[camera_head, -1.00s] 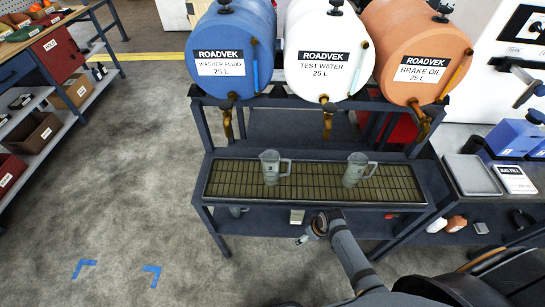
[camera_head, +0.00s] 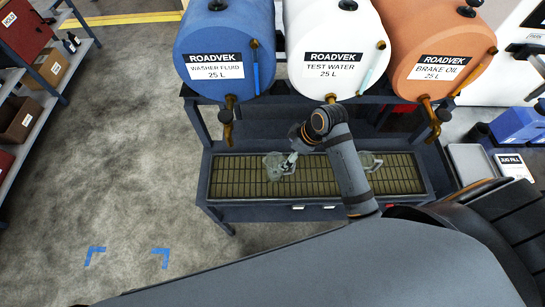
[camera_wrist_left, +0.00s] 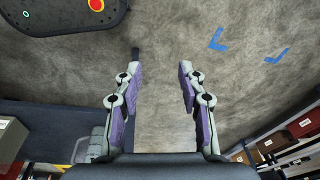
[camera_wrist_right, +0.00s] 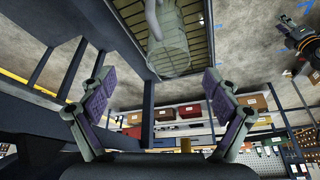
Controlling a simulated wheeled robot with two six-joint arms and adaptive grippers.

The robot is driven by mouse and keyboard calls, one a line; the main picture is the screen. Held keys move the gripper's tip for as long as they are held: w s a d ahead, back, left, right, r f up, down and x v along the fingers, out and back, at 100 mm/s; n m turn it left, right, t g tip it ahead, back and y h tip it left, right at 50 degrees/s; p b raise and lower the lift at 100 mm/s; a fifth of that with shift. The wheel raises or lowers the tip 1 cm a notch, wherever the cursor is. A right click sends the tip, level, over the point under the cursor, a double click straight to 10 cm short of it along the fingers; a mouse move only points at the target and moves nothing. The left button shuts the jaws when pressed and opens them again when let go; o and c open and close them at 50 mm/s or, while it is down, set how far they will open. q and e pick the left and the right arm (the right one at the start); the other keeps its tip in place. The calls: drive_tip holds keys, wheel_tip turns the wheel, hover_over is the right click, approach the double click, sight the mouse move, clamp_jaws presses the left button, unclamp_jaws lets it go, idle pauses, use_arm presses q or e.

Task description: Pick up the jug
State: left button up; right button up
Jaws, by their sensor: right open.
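A second clear jug (camera_head: 373,161) stands further right on the grate, partly hidden by my right arm. In the right wrist view the fingers (camera_wrist_right: 160,80) are spread apart, with a jug (camera_wrist_right: 170,48) ahead of the fingertips and nothing clasped. My left gripper shows only in the left wrist view (camera_wrist_left: 163,78), open and empty over bare floor.
The drip grate (camera_head: 235,180) sits in a dark stand under blue (camera_head: 225,30), white (camera_head: 333,25) and orange (camera_head: 432,45) drums. Their taps (camera_head: 228,125) hang above the grate's rear. A grey tray (camera_head: 470,160) lies at right. The floor at left is clear.

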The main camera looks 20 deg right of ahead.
use_arm(q)
drive_tip(key=s+p, duration=0.1)
drive_tip(key=s, duration=0.7)
use_arm(e)
wheel_tip(320, 180, down, 3)
drive_tip(key=s+a, duration=0.1)
drive_tip(key=p, duration=0.2)
hover_over(277, 164)
drive_tip(key=s+a, duration=0.1)
drive_tip(key=s, duration=0.2)
drive_tip(key=shift+w+a+f, duration=0.1)
drive_tip(key=shift+a+f, duration=0.05)
drive_tip(key=shift+f, duration=2.95)
drive_tip(key=c, duration=0.8)
use_arm(q)
drive_tip(key=w+r, duration=0.3)
drive_tip(key=shift+w, duration=0.2)
use_arm(e)
drive_tip(key=c, duration=0.9)
use_arm(q)
drive_tip(key=shift+f, duration=0.1)
use_arm(e)
drive_tip(key=shift+o, duration=0.2)
drive_tip(key=shift+r, duration=0.15)
